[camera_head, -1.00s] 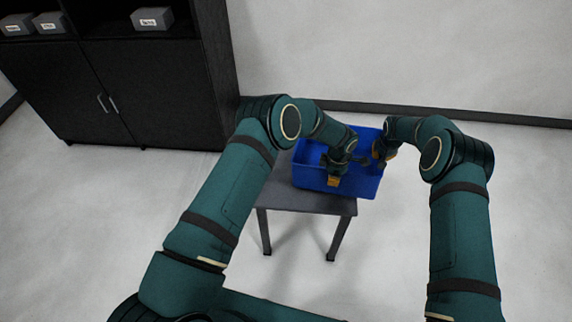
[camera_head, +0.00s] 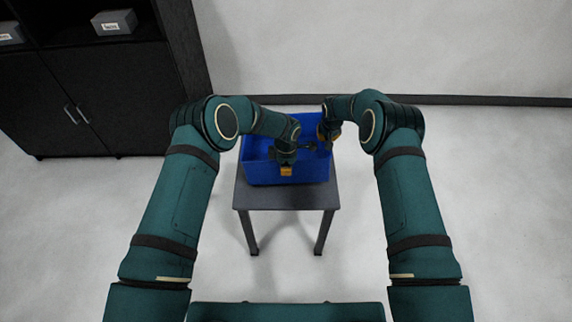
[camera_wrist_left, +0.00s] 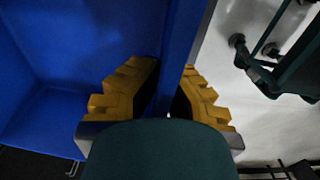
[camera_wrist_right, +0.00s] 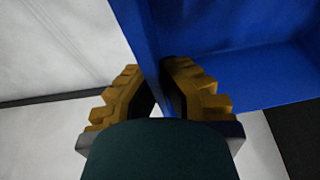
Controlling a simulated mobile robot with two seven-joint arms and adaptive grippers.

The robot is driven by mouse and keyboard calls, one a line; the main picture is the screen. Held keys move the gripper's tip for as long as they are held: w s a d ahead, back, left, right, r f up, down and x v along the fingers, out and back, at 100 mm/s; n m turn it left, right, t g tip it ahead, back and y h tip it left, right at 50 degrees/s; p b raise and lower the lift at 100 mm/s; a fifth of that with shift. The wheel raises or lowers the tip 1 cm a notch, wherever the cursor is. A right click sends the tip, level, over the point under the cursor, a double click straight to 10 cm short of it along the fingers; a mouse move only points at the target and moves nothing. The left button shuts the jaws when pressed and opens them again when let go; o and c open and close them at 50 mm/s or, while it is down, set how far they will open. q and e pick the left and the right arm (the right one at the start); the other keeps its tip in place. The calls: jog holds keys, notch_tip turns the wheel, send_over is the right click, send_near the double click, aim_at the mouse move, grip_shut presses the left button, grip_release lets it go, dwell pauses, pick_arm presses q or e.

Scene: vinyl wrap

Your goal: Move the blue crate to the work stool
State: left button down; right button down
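The blue crate (camera_head: 262,175) is over the grey top of the work stool (camera_head: 285,195) in the head view and looks to rest on it. My left gripper (camera_head: 287,168) straddles the crate's near wall; in the left wrist view its yellow fingers (camera_wrist_left: 172,80) close on that blue wall (camera_wrist_left: 178,40) from both sides. My right gripper (camera_head: 324,137) is at the crate's right wall; in the right wrist view its fingers (camera_wrist_right: 156,78) pinch the wall (camera_wrist_right: 143,40). The crate's inside is partly hidden by my arms. I cannot see its underside.
A black cabinet (camera_head: 90,90) with small grey bins (camera_head: 115,22) on its shelf stands at the back left. A white wall with a dark skirting (camera_head: 470,100) is behind the stool. The pale floor (camera_head: 500,200) around the stool is clear.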

pick_arm(q)
jog(key=shift+a+f, duration=0.15)
jog(key=shift+f, duration=0.2)
pick_arm(e)
jog(key=shift+w+d, duration=0.15)
jog(key=shift+w, duration=0.05)
pick_arm(q)
jog(key=shift+f+b, duration=0.7)
jog(key=shift+b, duration=0.25)
pick_arm(e)
jog(key=shift+f, duration=0.8)
pick_arm(q)
jog(key=c, duration=1.1)
grip_release()
jog(key=shift+c, duration=0.2)
pick_arm(e)
jog(key=c, duration=1.1)
grip_release()
jog(key=shift+c, duration=0.2)
pick_arm(q)
jog(key=shift+r, duration=0.15)
pick_arm(e)
jog(key=shift+s, duration=0.15)
pick_arm(q)
notch_tip(320, 180, up, 12)
jog(key=shift+f, duration=0.1)
pick_arm(e)
jog(key=v, duration=1.2)
jog(key=shift+s, duration=0.1)
jog(key=shift+f, duration=0.1)
